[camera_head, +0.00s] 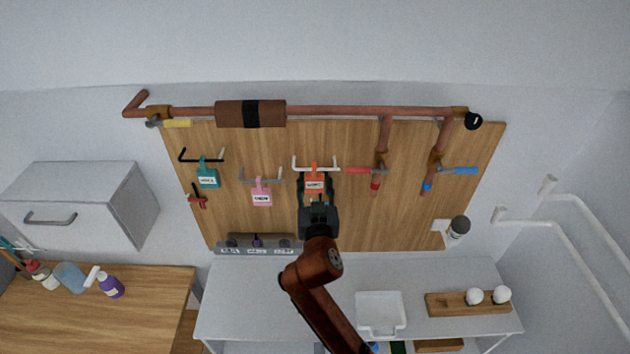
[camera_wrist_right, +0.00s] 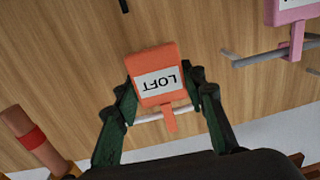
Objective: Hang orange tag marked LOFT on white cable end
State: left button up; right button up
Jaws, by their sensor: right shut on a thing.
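The orange tag (camera_head: 315,184) has a white label, which reads LOFT in the wrist view (camera_wrist_right: 155,72). My right gripper (camera_head: 316,192) is shut on the tag, with one finger on each side. It is in front of the wooden board, just below the white bar with upturned ends (camera_head: 303,169). In the wrist view the tag's orange strap crosses the white bar (camera_wrist_right: 150,118). I cannot tell whether the strap hooks around the bar or lies in front of it. My left gripper is not in view.
A teal tag (camera_head: 208,178) is at a black bar and a pink tag (camera_head: 262,194) at a grey bar, left of the orange tag. Copper pipes with a red-handled valve (camera_head: 365,170) are close on the right. A white counter (camera_head: 250,300) runs below the wooden board (camera_head: 410,215).

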jog(key=shift+f+b, duration=0.35)
jog(key=shift+f, duration=0.15)
jog(key=o, duration=1.2)
